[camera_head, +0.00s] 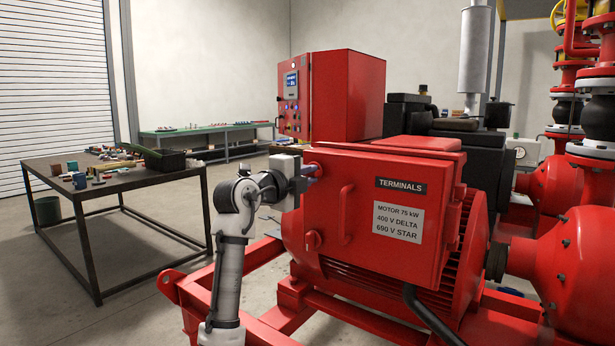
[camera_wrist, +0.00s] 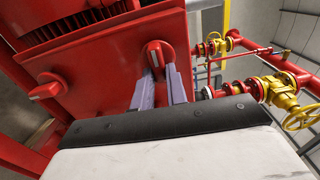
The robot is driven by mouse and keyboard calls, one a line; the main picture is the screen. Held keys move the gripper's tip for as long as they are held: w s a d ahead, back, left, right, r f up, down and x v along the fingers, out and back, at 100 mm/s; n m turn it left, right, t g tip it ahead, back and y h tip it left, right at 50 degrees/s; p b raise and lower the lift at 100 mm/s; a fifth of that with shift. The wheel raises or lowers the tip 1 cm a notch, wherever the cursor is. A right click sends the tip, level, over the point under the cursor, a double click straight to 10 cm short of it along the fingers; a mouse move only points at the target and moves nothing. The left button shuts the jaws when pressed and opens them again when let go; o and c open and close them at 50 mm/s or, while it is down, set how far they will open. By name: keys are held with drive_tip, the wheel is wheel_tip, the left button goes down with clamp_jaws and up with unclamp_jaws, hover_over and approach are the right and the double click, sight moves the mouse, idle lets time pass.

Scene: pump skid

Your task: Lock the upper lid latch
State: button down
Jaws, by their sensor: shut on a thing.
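The red terminal box lid (camera_head: 378,205) faces forward and looks closed. Its upper lid latch (camera_head: 314,170) is a red knob at the lid's top left, mostly hidden by my gripper (camera_head: 303,172). In the wrist view the two fingers (camera_wrist: 163,76) are shut on the upper latch (camera_wrist: 154,52), whose raised bar has a white mark. The lower latch (camera_head: 313,240) is free below it and also shows in the wrist view (camera_wrist: 47,89). There, its bar lies along the line between the latches, while the upper bar lies across that line.
A red lid handle (camera_head: 346,214) sticks out just right of the latches. A control cabinet (camera_head: 345,95) stands behind the box. Red skid rails (camera_head: 240,270) run low beside my arm. A cluttered table (camera_head: 115,175) stands at left, with open floor between.

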drive_tip(key=c, duration=1.4)
unclamp_jaws()
drive_tip(key=b+v, duration=0.2)
drive_tip(key=v, duration=1.2)
